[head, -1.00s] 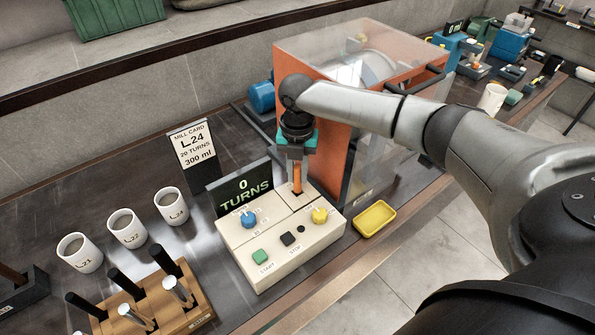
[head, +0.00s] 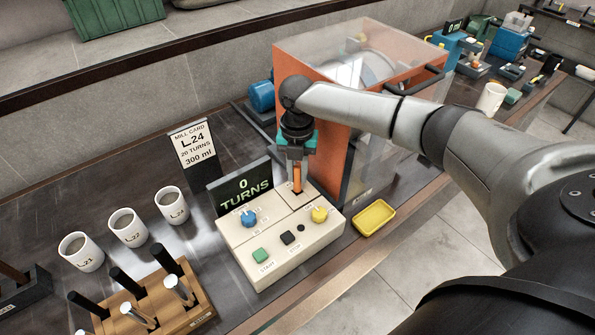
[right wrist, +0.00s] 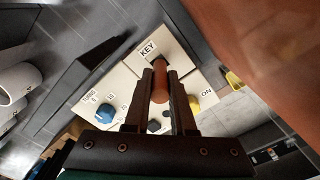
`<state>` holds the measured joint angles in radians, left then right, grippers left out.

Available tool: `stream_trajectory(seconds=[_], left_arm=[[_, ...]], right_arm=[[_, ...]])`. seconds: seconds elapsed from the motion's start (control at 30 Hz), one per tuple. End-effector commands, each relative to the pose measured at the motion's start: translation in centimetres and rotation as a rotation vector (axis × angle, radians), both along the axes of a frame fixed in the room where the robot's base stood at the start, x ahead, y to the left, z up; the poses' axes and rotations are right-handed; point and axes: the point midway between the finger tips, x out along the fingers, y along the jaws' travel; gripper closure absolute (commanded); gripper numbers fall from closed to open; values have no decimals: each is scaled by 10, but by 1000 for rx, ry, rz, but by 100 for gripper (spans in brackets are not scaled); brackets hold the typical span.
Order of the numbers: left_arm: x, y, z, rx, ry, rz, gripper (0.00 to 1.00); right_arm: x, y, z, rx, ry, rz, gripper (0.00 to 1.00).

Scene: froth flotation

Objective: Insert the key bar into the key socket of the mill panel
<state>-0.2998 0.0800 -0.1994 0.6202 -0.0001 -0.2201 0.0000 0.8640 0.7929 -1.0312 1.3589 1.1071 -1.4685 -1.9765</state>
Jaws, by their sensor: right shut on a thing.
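The orange key bar (head: 297,177) is upright in my right gripper (head: 297,160), which is shut on it and points down. The bar's lower end is at the dark key socket (head: 296,193) at the back of the cream mill panel (head: 280,236). I cannot tell whether its tip is inside the socket or just above it. In the right wrist view the key bar (right wrist: 160,86) is between the two fingers, close to the KEY label (right wrist: 147,50), and it partly covers the socket (right wrist: 154,63). My left gripper is not in view.
The orange mill (head: 335,140) with a clear cover stands close behind my right gripper. The TURNS display (head: 241,187) reads 0. A yellow tray (head: 374,218) lies right of the panel. White cups (head: 128,228) and a wooden tool rack (head: 190,316) stand to the left.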

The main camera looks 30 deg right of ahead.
Motion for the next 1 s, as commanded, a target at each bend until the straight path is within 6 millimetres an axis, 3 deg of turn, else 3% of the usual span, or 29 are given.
stream_trajectory(seconds=[1.0], left_arm=[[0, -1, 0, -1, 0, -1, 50]], right_arm=[[0, 0, -9, 1, 1, 0, 100]])
